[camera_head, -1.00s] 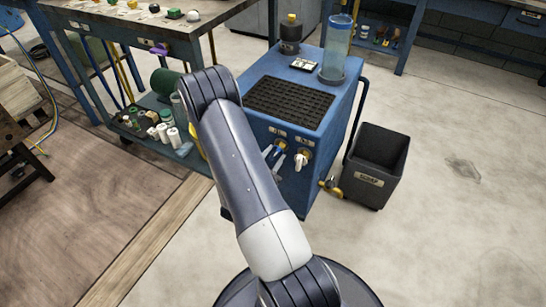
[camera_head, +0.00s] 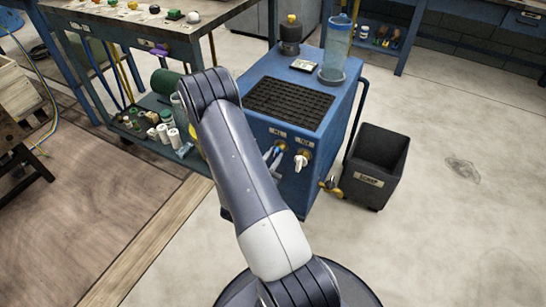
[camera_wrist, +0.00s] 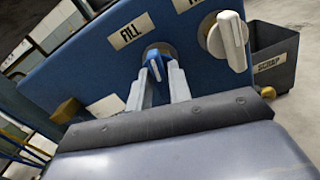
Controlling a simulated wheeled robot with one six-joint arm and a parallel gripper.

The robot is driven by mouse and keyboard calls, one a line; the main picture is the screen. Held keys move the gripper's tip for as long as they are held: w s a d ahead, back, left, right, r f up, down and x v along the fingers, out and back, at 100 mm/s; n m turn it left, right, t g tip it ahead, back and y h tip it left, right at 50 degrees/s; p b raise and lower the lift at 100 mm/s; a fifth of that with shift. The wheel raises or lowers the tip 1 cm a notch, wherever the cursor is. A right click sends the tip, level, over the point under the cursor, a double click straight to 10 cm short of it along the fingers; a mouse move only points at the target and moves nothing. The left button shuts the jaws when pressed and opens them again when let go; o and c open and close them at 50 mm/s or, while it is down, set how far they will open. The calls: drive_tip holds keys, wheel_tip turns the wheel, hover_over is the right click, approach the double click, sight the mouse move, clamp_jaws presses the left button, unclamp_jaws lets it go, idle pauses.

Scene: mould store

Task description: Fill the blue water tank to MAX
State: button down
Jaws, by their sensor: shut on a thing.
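The clear tank cylinder (camera_head: 336,52) stands upright on the back right of the blue cabinet (camera_head: 318,115). It looks bluish inside; I cannot read its level or a MAX mark. On the cabinet front is a blue knob (camera_wrist: 154,64) below a FILL label (camera_wrist: 130,31). My gripper (camera_wrist: 158,74) is shut on this blue knob, one finger on each side. In the head view my gripper (camera_head: 272,157) shows small at the cabinet front, partly behind my arm.
A white-handled knob (camera_wrist: 231,42) sits close to the right of the blue one. A black SCRAP bin (camera_head: 377,165) stands right of the cabinet, by a yellow tap (camera_head: 330,188). A workbench (camera_head: 150,35) with bottles on its lower shelf is at left.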

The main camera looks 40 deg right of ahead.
drive_tip(key=shift+n, duration=1.2)
drive_tip(key=c, duration=1.5)
unclamp_jaws()
drive_tip(key=shift+o, duration=0.2)
drive_tip(key=shift+a, duration=0.1)
drive_tip(key=p+v, duration=0.1)
drive_tip(key=v, duration=0.9)
drive_tip(key=shift+s+a+p, duration=0.2)
drive_tip(key=shift+a+p, duration=0.1)
drive_tip(key=shift+p, duration=0.05)
drive_tip(key=shift+d+f, duration=0.1)
drive_tip(key=shift+d, duration=0.05)
drive_tip(key=b+x, duration=0.1)
drive_tip(key=x, duration=0.9)
drive_tip(key=shift+w+d, duration=0.2)
drive_tip(key=shift+d, duration=0.05)
